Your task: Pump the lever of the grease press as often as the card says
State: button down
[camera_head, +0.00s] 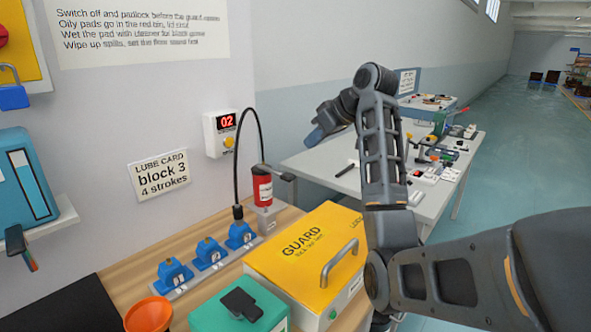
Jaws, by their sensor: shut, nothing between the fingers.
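The grease press (262,187) is a red cylinder with a dark cap and a grey base, at the back of the wooden bench. Its lever (287,178) seems to be the dark piece sticking out at its right. A black hose (262,135) loops from the press to the third blue block (240,234) of a row. The lube card (160,174) on the wall reads "block 3, 4 strokes". A wall counter (226,122) shows 02. My gripper (316,138) is shut and empty, above and right of the press, apart from the lever.
A yellow guard box (300,262) with a handle stands in front of the press. Two other blue blocks (209,253) sit to the left. A grey table (325,163) with tools stands behind my arm.

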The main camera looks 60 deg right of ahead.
jog(key=p, duration=0.1)
send_over(288, 176)
jog(key=s, duration=0.3)
notch_tip(288, 176, down, 6)
jog(key=f, duration=0.3)
jog(key=shift+a+p, duration=0.35)
jog(key=shift+p, duration=0.05)
jog(key=shift+f, duration=0.6)
jog(key=shift+t, duration=0.5)
notch_tip(288, 176, down, 6)
jog(key=b, duration=0.3)
jog(key=shift+s, duration=0.15)
jog(key=shift+a+r, duration=0.1)
